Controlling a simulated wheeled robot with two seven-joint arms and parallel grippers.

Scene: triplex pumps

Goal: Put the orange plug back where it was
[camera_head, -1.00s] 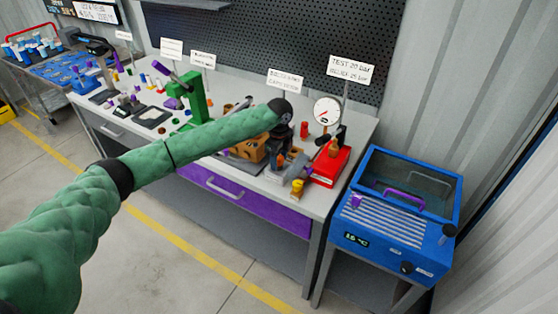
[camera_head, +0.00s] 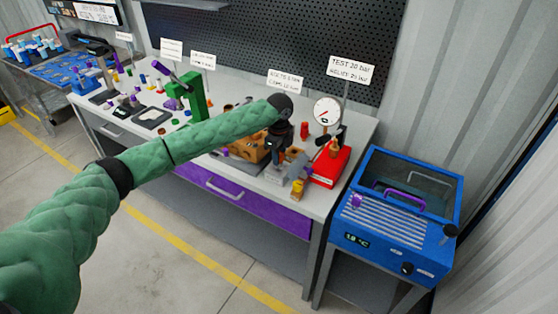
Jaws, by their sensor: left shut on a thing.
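My left arm comes in from the left, and my left gripper (camera_head: 277,162) points down over the right part of the workbench. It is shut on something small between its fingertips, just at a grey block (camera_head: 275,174). The orange plug cannot be made out clearly now; the fingers hide what they hold. An orange-brown part (camera_head: 295,152) shows just right of the gripper. The orange-brown pump body (camera_head: 247,150) stands just left of the gripper, partly behind my arm. My right gripper is not in view.
A red test unit (camera_head: 329,166) with a round gauge (camera_head: 327,111) stands right of the gripper. A yellow fitting (camera_head: 297,190) is near the front edge. A green press (camera_head: 193,97) stands farther left. A blue heated bath (camera_head: 395,215) stands right of the bench.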

